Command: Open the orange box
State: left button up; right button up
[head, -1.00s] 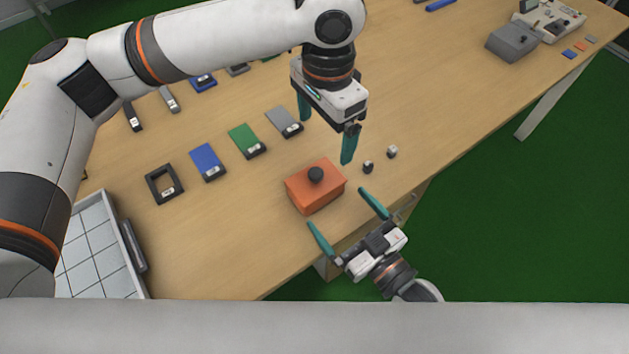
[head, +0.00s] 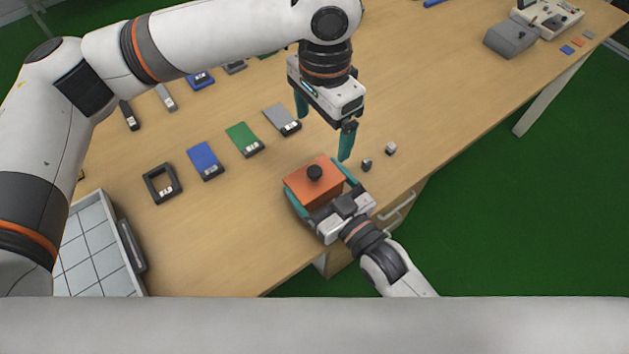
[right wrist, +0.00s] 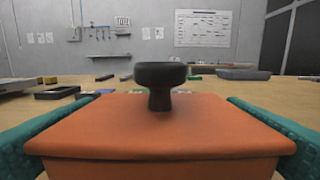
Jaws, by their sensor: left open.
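The orange box (head: 308,190) sits on the wooden table near its front edge, its orange lid closed with a round black knob (head: 315,172) on top. The box also fills the lower middle of the right wrist view (right wrist: 160,140), with the knob (right wrist: 160,85) upright. My right gripper (head: 313,175) is open around the box, one teal finger along each side; I cannot tell whether the fingers touch it. My left gripper (head: 324,138) is open and empty, pointing down above the table, up and to the right of the box.
Two small blocks, one dark (head: 366,164) and one light (head: 390,149), lie right of the box. A black frame (head: 162,184) and blue (head: 206,161), green (head: 244,139) and grey (head: 282,119) pieces lie to the left. A drawer handle (head: 398,207) projects below the table edge.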

aim_at(314, 170)
jog(key=c, duration=0.5)
jog(key=shift+o, duration=0.2)
pick_arm(q)
jog(key=f, duration=0.8)
jog(key=s+a+f, duration=0.1)
jog(key=f, duration=0.3)
jog(key=shift+a, duration=0.1)
jog(key=shift+c, duration=0.2)
jog(key=c, duration=1.1)
jog(key=shift+c, duration=0.2)
jog(key=shift+r, duration=0.1)
